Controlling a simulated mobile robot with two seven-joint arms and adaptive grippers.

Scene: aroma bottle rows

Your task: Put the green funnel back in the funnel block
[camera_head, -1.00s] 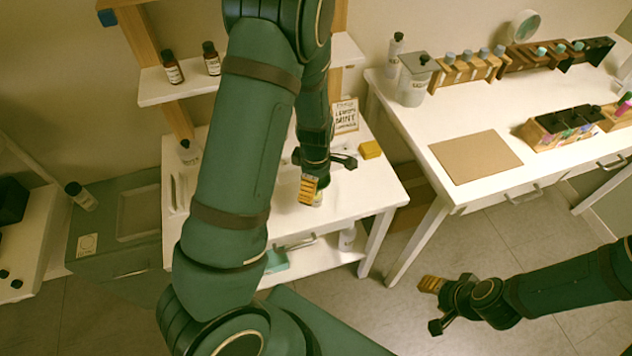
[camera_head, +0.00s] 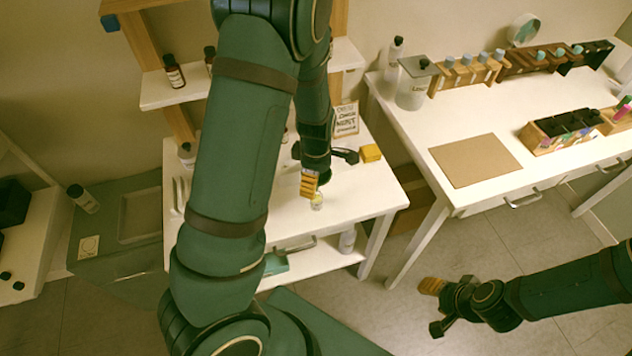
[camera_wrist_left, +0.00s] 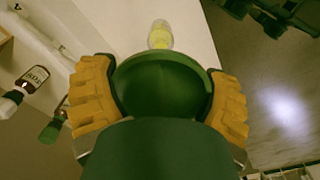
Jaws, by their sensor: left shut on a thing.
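In the left wrist view the green funnel (camera_wrist_left: 160,88) is between the two yellow finger pads of my left gripper (camera_wrist_left: 160,105), its round mouth towards the camera. The gripper is shut on it. A small clear bottle with yellowish content (camera_wrist_left: 160,35) stands just beyond the funnel. In the head view my left gripper (camera_head: 312,184) is above the white table, right over the small bottle (camera_head: 317,202); the funnel is mostly hidden there. My right gripper (camera_head: 434,307) hangs over the floor at lower right, its fingers apart and empty. I cannot make out which object is the funnel block.
The white table (camera_head: 360,195) also carries a yellow block (camera_head: 370,152) and a sign (camera_head: 345,120). A second table (camera_head: 400,125) at right holds wooden racks (camera_head: 465,72), a lidded jar (camera_head: 412,85) and a brown mat (camera_head: 475,158). My left arm hides part of the first table.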

